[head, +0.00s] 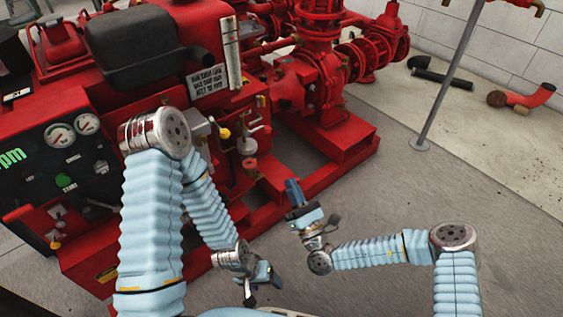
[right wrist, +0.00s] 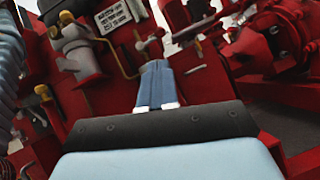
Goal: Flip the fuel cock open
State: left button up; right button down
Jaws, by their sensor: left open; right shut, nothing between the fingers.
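The red pumpset's engine side carries small fittings. A yellow knob (head: 224,132) sits beside a grey bowl-shaped fitting (head: 246,146), with a small red knob (head: 250,163) below it. I cannot tell for sure which part is the fuel cock or how its lever stands. In the right wrist view, a yellow knob (right wrist: 67,17) and grey fittings (right wrist: 78,48) show at upper left. My right gripper (head: 292,190) is shut and empty, apart from the fittings, below and right of them. Its blue fingers (right wrist: 157,84) are together. My left gripper (head: 264,276) is open and empty, low near my base.
A control panel with gauges (head: 60,135) is at the left. A black tank (head: 132,43) sits on top, beside a warning plate (head: 207,80). Red pump pipework (head: 325,70) is behind. A grey post (head: 448,85) stands at right. The floor (head: 400,195) is clear between.

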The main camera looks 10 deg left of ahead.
jog(key=b+x, duration=0.1)
jog(key=x, duration=1.2)
jog(key=shift+w, duration=0.15)
